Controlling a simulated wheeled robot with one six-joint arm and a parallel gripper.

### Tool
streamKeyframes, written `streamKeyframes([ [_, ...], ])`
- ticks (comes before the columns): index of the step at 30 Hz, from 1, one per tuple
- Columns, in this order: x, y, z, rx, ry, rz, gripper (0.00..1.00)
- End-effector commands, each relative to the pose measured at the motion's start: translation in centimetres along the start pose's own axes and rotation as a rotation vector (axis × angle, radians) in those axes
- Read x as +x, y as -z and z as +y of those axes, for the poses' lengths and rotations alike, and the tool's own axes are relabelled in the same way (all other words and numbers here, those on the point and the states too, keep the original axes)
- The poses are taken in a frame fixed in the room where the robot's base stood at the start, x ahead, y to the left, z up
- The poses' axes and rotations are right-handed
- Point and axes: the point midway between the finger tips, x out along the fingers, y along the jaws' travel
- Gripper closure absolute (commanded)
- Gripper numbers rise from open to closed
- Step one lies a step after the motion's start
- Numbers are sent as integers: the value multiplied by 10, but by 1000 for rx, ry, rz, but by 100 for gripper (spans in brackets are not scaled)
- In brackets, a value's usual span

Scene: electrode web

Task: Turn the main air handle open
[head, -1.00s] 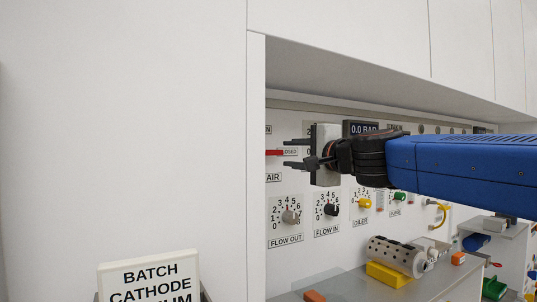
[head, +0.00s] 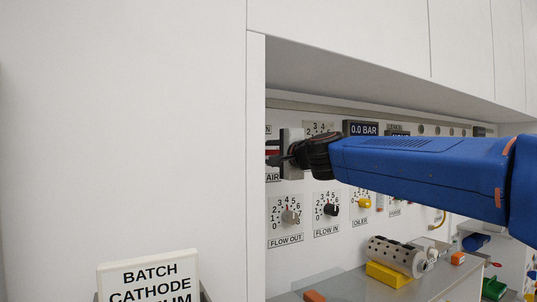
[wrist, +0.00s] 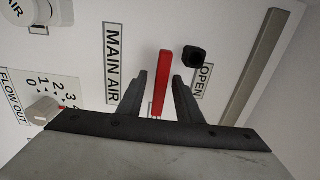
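The main air handle (wrist: 160,82) is a red lever beside the MAIN AIR label (wrist: 113,62) in the wrist view. A black stop (wrist: 194,52) and an OPEN label (wrist: 206,80) are to its right. My gripper (wrist: 161,82) is open, with one dark finger on each side of the handle and small gaps showing. In the head view a small red part of the handle (head: 272,152) shows at the panel's left edge, next to my gripper (head: 272,153); the rest is hidden. The display (head: 364,129) reads 0.0 BAR.
The FLOW OUT knob (head: 290,216) and FLOW IN knob (head: 331,209) sit below my gripper. A white cabinet wall (head: 256,170) stands close on the left, and an overhang (head: 400,85) is above. A perforated cylinder (head: 395,252) lies on the shelf.

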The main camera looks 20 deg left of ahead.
Motion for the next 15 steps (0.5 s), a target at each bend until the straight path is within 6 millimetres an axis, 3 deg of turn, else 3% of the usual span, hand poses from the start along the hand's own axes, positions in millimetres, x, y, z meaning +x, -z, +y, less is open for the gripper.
streamKeyframes([
  [7,0,0,0,0,1,0,68],
  [11,0,0,0,0,1,0,97],
  [15,0,0,0,0,1,0,100],
])
